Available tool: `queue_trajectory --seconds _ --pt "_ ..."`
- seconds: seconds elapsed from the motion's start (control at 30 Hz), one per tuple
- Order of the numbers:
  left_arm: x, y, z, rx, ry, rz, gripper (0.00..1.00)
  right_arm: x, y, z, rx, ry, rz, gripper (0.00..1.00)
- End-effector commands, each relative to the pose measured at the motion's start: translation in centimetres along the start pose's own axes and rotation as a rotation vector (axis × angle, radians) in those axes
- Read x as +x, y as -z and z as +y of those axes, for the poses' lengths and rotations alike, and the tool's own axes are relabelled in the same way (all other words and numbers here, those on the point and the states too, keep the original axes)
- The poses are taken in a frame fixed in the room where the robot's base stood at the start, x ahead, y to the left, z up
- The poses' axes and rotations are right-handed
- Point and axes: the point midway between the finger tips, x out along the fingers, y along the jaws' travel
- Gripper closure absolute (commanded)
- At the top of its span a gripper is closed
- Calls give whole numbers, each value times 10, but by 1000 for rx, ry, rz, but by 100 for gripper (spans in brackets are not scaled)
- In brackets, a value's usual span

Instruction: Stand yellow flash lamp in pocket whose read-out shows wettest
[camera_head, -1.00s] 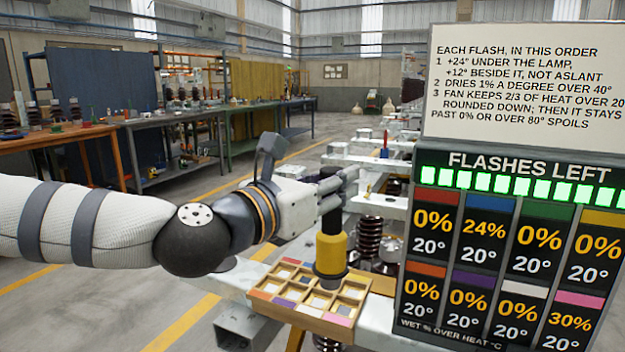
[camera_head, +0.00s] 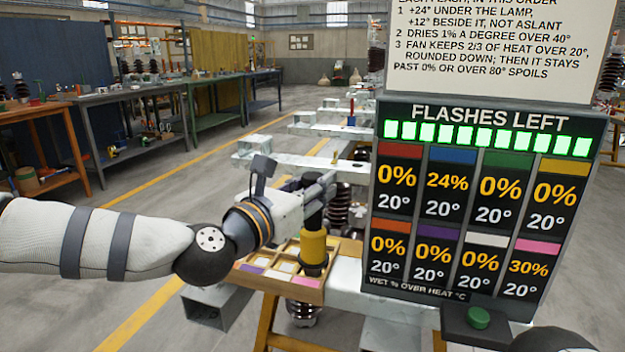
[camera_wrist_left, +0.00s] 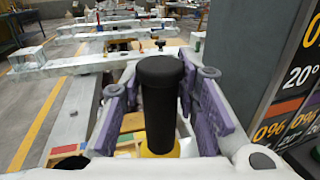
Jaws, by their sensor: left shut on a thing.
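The yellow flash lamp (camera_head: 313,248) has a black upper part and a dark lower rim, and it is upright. My left gripper (camera_head: 316,192) is shut on its black top, which shows between the purple fingers in the left wrist view (camera_wrist_left: 160,100). The lamp is over or at the right end of the wooden pocket tray (camera_head: 266,284); I cannot tell whether its base is inside a pocket. Colour tabs along the tray's front include purple, white and pink. The read-out board (camera_head: 470,200) shows pink at 30%, blue at 24%, the others at 0%, all at 20°.
A rules sign (camera_head: 480,45) stands above the board. A green button (camera_head: 479,317) on a dark box is at the lower right. A pale metal frame carries the tray. Workbenches (camera_head: 130,90) stand far left, with open floor between.

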Motion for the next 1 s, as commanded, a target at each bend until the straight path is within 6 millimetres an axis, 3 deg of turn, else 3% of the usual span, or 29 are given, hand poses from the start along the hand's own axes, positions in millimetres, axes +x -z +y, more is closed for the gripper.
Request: queue_trajectory --seconds 0.2,0.23,0.3,0.67,0.77,1.0 --pt "0 1 1 0 -2 -7 100 4 -1 0 0 0 -7 60" --pt "0 3 0 0 0 0 64 3 -1 0 0 0 -6 60" --pt "0 3 0 0 0 0 51 3 -1 0 0 0 -5 60" --pt "-2 -3 0 1 0 -1 51 -2 0 0 0 0 3 60" --pt "-20 -1 1 -1 0 1 51 -1 0 0 0 0 1 60" --pt "-82 0 1 -3 -2 1 51 0 0 0 0 0 0 60"
